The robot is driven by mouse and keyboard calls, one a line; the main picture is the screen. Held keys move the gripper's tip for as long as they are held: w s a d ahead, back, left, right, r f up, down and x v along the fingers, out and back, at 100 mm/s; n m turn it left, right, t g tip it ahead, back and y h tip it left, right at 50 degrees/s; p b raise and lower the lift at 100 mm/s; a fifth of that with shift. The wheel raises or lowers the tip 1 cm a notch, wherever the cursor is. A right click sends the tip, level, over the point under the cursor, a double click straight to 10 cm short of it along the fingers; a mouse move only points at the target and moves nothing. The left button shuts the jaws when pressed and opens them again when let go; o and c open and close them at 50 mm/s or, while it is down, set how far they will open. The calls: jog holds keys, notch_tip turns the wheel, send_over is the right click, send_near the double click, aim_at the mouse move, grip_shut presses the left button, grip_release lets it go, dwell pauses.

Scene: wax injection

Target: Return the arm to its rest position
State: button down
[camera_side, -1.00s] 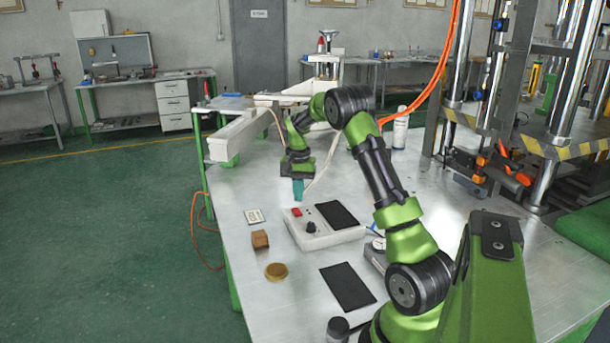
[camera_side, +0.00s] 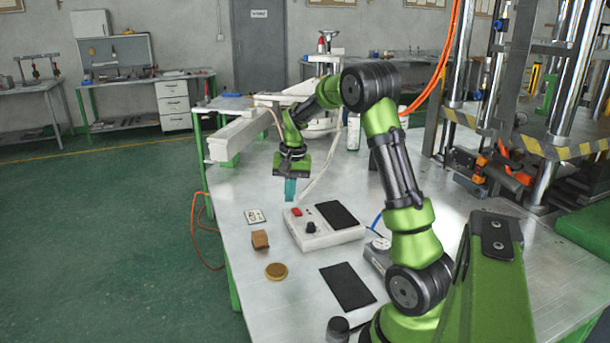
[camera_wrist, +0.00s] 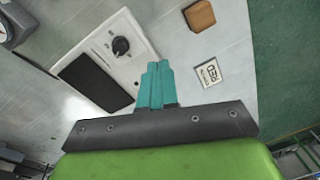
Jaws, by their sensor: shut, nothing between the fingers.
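My gripper (camera_side: 290,189) has teal fingers and hangs above the table, just left of and behind the white control box (camera_side: 318,232). Its fingers are shut together with nothing between them. In the wrist view the closed fingers (camera_wrist: 156,85) point toward the gap between the control box (camera_wrist: 128,50) and a small label card (camera_wrist: 210,73). My green and black arm is bent, with its elbow raised above the table.
On the table (camera_side: 235,185) are a brown block (camera_side: 260,239), a round gold disc (camera_side: 276,271), a black pad (camera_side: 347,287) and the label card (camera_side: 255,216). A white beam-like machine (camera_side: 240,133) stands behind my gripper. A press with steel columns (camera_side: 565,85) stands at right.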

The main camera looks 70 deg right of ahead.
jog(key=s+a+r+n+t, duration=0.2)
jog(key=s+a+r+n, duration=0.1)
jog(key=a, duration=0.7)
jog(key=s+a+r+n+t+y, duration=0.1)
jog(key=s+a+r+n+t, duration=0.1)
jog(key=a, duration=0.8)
jog(key=s+a+r+n+t, duration=0.2)
jog(key=s+a+r+n, duration=0.2)
jog(key=a, duration=0.5)
jog(key=s+r, duration=0.2)
jog(key=s, duration=0.1)
jog(key=shift+s+a+y, duration=0.25)
jog(key=shift+a+y, duration=0.15)
jog(key=shift+r, duration=0.1)
jog(key=m+g+h, duration=0.2)
jog(key=m+g, duration=0.5)
jog(key=m, duration=0.4)
send_near(300, 218)
jog(key=shift+f, duration=1.95)
